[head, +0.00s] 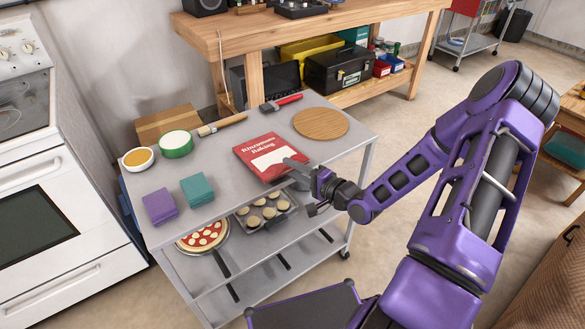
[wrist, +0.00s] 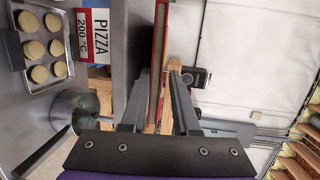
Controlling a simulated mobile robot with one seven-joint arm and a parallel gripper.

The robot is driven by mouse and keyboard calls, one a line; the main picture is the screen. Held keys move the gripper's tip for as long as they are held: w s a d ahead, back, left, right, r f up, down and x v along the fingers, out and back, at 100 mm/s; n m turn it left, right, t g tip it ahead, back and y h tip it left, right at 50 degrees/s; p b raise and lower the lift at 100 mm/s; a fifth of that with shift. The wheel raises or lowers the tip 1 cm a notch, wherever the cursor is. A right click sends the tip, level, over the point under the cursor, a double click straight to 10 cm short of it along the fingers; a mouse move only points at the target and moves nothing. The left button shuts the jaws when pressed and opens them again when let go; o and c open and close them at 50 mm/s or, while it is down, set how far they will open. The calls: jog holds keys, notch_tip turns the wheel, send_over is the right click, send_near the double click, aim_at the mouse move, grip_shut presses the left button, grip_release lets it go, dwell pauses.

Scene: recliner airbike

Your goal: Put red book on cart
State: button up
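The red book (head: 270,156), with a white lower cover and the title "Ritzmann's Baking", lies flat on top of a grey wheeled cart (head: 240,135), near its front edge. My gripper (head: 298,177) is at the book's near right corner, one finger showing over the cover. In the wrist view the book (wrist: 159,50) shows edge-on as a thin red strip between the two fingers (wrist: 160,100). A gap shows between the strip and the right finger, so the gripper looks open around the book's edge. Contact on the left finger is unclear.
A round wooden board (head: 321,123), red-handled tool (head: 281,102), brush (head: 222,125), bowls and purple (head: 160,206) and teal (head: 197,190) stacks share the top. Trays of food sit below. A red-and-grey wheeled cart (head: 470,40) stands far back right, past open floor.

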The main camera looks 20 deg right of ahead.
jog(key=shift+r, duration=0.1)
jog(key=s+d+p, duration=0.2)
jog(key=s, duration=0.6)
jog(key=shift+s+d, duration=0.3)
jog(key=shift+d, duration=0.1)
dwell(0.9)
jog(key=o, duration=0.6)
jog(key=shift+c, duration=0.2)
jog(key=shift+s, duration=0.1)
jog(key=p+v, duration=0.1)
jog(key=v, duration=1.6)
jog(key=shift+d, duration=0.2)
